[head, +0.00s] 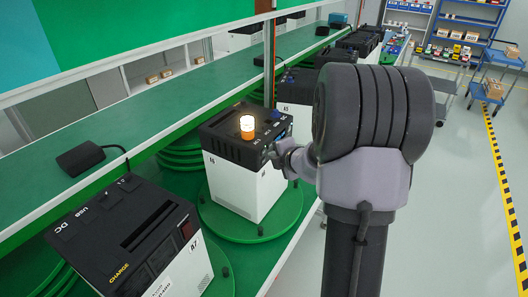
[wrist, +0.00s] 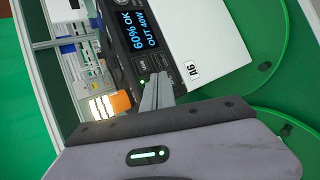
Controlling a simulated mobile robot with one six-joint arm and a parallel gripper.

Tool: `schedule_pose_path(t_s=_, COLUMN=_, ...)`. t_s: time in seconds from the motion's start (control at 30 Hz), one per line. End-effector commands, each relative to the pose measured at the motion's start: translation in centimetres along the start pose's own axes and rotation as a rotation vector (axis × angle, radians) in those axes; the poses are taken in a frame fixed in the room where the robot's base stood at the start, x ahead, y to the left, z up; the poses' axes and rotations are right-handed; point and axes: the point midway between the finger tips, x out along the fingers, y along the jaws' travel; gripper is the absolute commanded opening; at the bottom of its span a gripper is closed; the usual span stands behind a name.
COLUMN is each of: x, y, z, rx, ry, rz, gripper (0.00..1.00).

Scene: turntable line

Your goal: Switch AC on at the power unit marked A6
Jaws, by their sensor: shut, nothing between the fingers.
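The power unit marked A6 (head: 246,187) is a white box with a black top, standing on a green turntable (head: 216,219). In the wrist view its A6 label (wrist: 193,69) and lit display (wrist: 140,32), reading "60% OK" and "OUT" with a wattage, face my camera. Small dark buttons (wrist: 141,65) sit beside the display, with a small green light near them; their lettering is too small to read surely. My gripper (wrist: 158,80) is shut and empty, its tips at or very near the button row. Whether they touch, I cannot tell. In the head view my gripper (head: 277,154) is at the unit's right side.
An orange lamp (head: 247,128) glows on top of A6. Unit A7 (head: 120,240) stands in front at left, and A5 (head: 296,90) and more units stand behind. A green shelf (head: 100,165) with a black adapter (head: 88,158) runs along the left. The floor at right is open.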

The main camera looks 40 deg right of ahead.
Motion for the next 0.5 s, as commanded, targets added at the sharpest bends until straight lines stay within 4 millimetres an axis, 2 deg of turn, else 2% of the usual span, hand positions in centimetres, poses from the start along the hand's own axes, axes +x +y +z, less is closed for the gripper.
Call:
schedule_pose_path(t_s=0.23, x=-0.1, y=-0.1, z=0.1, rx=0.000, ry=0.000, rz=0.000, gripper=0.00)
schedule_pose_path(t_s=0.5, x=-2.0, y=-1.3, z=1.5, rx=0.002, ry=-0.002, rz=0.000, gripper=0.00)
